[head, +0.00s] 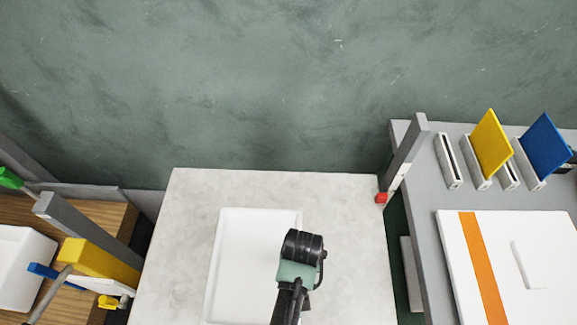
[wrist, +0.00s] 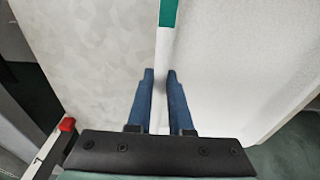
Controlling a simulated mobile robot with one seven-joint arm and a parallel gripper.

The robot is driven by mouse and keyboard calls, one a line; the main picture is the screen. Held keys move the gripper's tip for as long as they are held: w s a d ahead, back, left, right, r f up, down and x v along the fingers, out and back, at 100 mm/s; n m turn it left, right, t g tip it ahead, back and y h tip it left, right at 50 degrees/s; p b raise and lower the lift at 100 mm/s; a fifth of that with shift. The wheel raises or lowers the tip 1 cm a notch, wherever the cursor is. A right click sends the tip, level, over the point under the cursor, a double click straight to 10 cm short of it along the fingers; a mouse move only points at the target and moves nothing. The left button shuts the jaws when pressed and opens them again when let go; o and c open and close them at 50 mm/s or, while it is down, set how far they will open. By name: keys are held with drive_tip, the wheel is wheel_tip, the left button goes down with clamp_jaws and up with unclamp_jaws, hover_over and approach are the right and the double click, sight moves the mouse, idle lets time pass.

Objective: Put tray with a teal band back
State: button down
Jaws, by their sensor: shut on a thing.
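A white rectangular tray (head: 228,262) lies on or just above the pale stone-look worktop (head: 190,215) in the head view, its lower right part covered by my arm. In the wrist view the tray (wrist: 235,75) fills the right side, and a teal band (wrist: 168,12) shows on its rim at the top. My gripper (wrist: 160,75) has its two blue fingers on either side of that rim, closed on it. In the head view my fingertips are hidden beneath my wrist. I cannot tell whether the tray is lifted.
A grey bench at right holds a white board with an orange band (head: 470,265) and slotted holders with yellow (head: 490,145) and blue (head: 543,145) panels. A grey post with a red knob (head: 381,198) stands beside the worktop. A wooden bench (head: 100,212) with yellow parts is at left.

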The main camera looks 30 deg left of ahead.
drive_tip(key=shift+f, duration=2.95)
drive_tip(key=shift+f+b, duration=0.1)
drive_tip(key=shift+b, duration=0.25)
drive_tip(key=c, duration=0.8)
unclamp_jaws()
drive_tip(key=r, duration=0.4)
drive_tip(key=r+p, duration=0.1)
drive_tip(key=r, duration=0.3)
drive_tip(key=s+r, duration=0.1)
drive_tip(key=r, duration=0.3)
drive_tip(key=shift+s+d+r+p, duration=0.1)
drive_tip(key=shift+d+p, duration=0.25)
drive_tip(key=shift+d, duration=0.05)
